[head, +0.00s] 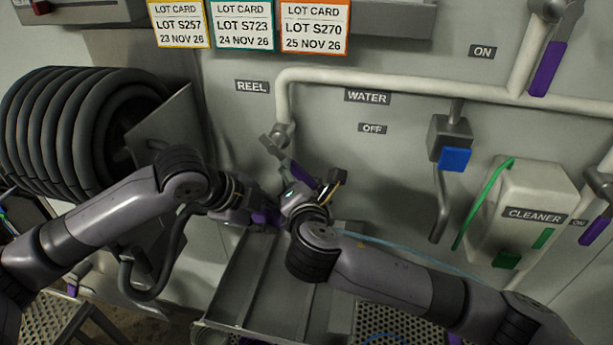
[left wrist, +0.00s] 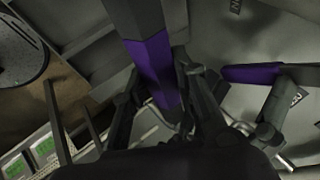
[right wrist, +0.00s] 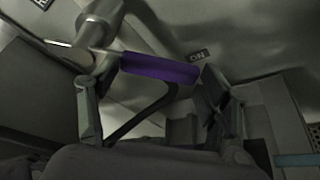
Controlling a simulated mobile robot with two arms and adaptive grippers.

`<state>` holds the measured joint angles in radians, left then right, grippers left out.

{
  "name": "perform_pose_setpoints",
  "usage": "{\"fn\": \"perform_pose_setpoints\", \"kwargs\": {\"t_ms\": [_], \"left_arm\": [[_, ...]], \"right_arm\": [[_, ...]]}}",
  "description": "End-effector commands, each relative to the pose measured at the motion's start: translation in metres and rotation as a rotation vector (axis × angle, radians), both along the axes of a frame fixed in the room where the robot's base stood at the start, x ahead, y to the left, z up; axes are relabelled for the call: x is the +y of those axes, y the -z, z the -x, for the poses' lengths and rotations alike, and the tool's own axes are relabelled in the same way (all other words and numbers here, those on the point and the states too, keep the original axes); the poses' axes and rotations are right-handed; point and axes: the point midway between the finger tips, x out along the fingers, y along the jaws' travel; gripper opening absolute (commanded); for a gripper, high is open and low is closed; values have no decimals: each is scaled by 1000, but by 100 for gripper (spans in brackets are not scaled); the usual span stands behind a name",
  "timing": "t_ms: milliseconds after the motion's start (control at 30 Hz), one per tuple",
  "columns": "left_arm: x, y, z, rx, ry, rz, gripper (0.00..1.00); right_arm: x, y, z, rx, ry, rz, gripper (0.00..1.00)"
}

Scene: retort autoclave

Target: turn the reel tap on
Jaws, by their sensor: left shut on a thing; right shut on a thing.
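The reel tap is a grey valve on the white pipe below the REEL label, with a purple-sleeved lever (head: 301,174) slanting down to the right. My right gripper (head: 314,186) is at this lever. In the right wrist view the purple lever (right wrist: 158,68) lies across between the fingers, with an ON label (right wrist: 197,55) near its end. An OFF label (head: 372,128) is up and right of the tap. My left gripper (head: 262,215), just below and left, is shut on a bar with a purple sleeve (left wrist: 156,68). What that bar belongs to is hidden.
A black hose reel (head: 65,125) stands at the left. A metal tray (head: 255,290) lies below the grippers.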

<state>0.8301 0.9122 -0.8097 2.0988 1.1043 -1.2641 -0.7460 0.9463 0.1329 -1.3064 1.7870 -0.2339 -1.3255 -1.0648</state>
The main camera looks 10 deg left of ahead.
Motion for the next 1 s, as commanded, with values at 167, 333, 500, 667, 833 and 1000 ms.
{"fn": "perform_pose_setpoints", "kwargs": {"t_ms": [167, 333, 500, 667, 833, 1000], "left_arm": [[0, -2, 0, -3, 1, 2, 0], [-1, -2, -1, -5, 1, 4, 0], [-2, -4, -1, -9, 3, 8, 0], [-3, -5, -1, -11, 4, 11, 0], [-4, -6, -1, -13, 5, 13, 0], [-3, -6, -1, -13, 4, 11, 0]], "right_arm": [[3, 1, -2, -8, 4, -72, 20], [4, 2, -2, -10, 3, -104, 20], [5, 2, -2, -13, 3, -112, 20], [6, 2, -2, -12, 2, -113, 20], [6, 2, -2, -12, 2, -113, 74], [6, 4, -1, -7, 0, -111, 85]]}}
